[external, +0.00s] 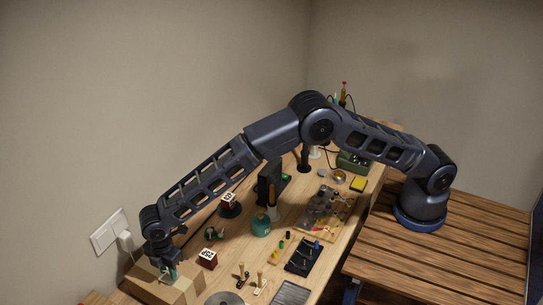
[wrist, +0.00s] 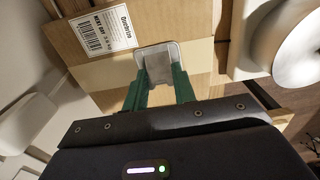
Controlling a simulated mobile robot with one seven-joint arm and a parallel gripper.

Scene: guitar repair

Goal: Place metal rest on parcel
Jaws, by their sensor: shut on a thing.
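The parcel (external: 187,291) is a brown cardboard box at the lower left of the external view. In the wrist view its taped top (wrist: 192,18) with a white printed label fills the upper middle. My gripper (external: 170,274) points down at the parcel, at its top. In the wrist view its green fingers (wrist: 159,88) are shut on the metal rest (wrist: 157,60), a small grey plate with rounded corners. The metal rest lies over the parcel in that view. I cannot tell whether it touches the cardboard. In the external view it is too small to make out clearly.
Black-and-white-topped blocks (external: 207,258) and a teal bottle (external: 261,225) stand on the workbench to the parcel's right. A white roll (wrist: 290,40) is beside the parcel in the wrist view. A wall socket (external: 110,232) with a plug is close behind.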

